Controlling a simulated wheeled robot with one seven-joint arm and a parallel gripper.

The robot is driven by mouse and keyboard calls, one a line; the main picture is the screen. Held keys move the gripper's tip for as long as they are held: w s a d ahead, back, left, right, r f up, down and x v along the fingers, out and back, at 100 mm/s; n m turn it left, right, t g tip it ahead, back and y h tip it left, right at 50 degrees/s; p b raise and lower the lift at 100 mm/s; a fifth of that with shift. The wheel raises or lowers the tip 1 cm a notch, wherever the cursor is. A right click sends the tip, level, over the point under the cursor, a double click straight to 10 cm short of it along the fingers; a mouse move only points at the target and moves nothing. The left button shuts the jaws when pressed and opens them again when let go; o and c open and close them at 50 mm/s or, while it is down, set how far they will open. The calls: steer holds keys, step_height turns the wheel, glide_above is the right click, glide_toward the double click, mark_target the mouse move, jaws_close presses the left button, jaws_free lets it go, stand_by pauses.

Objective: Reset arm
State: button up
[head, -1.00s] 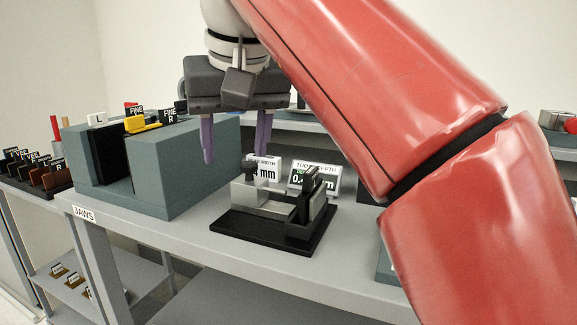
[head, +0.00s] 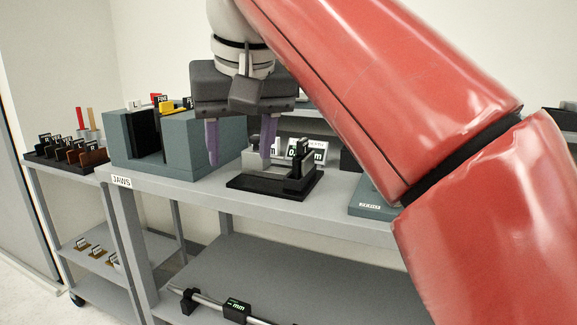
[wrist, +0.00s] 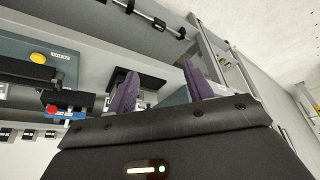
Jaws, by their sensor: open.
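My gripper (head: 241,143) hangs from the arm in the upper middle of the head view, with its two purple fingers apart and nothing between them. It hangs in front of the grey-blue jaw block and the black-based gauge (head: 270,186) on the bench. In the wrist view my gripper (wrist: 158,88) also shows with the purple fingers spread and empty. My red arm crosses the right half of the head view and hides part of the bench.
The grey-blue block (head: 185,150) holds labelled jaws on the bench marked JAWS (head: 122,182). A rack of labelled pieces (head: 72,155) stands on a side cart at left. A rod with a display (head: 237,310) lies on the lower shelf. Open floor shows at lower left.

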steer(key=s+d+f+m, duration=0.2)
steer(key=d+f, duration=1.1)
steer(key=s+d+f+m, duration=0.1)
steer(key=s+d+f, duration=0.3)
steer(key=f, duration=0.5)
steer(key=s+d+f+m+t+h, duration=0.1)
steer(key=s+d+f, duration=0.3)
steer(key=f, duration=0.6)
steer(key=shift+s+d+h, duration=0.2)
steer(key=shift+s+h, duration=0.1)
steer(key=shift+s, duration=0.05)
